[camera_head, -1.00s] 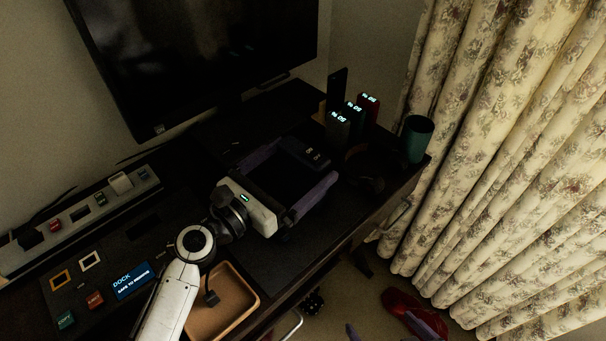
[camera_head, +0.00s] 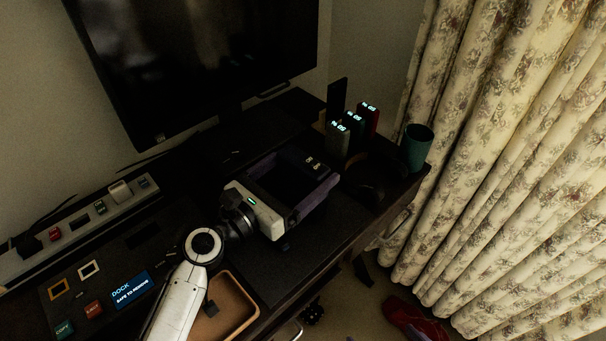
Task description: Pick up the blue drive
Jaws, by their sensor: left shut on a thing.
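My left gripper (camera_head: 322,172) reaches across the desk from the left, its white palm with a green light facing up. Its dark purple fingers are shut on a dark block at their tips, which has small lit marks on top like those on the drives. This appears to be the blue drive (camera_head: 313,161), though its colour is hard to tell in the dim light. Its lower part is hidden by the near finger. My right gripper is not in view.
Three drives with lit displays stand behind the fingertips: grey (camera_head: 338,141), dark (camera_head: 354,122) and red (camera_head: 371,117). A green cup (camera_head: 416,148) stands right of them. A dock panel (camera_head: 131,288) and wooden tray (camera_head: 240,318) lie near my arm. A monitor (camera_head: 200,60) stands behind.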

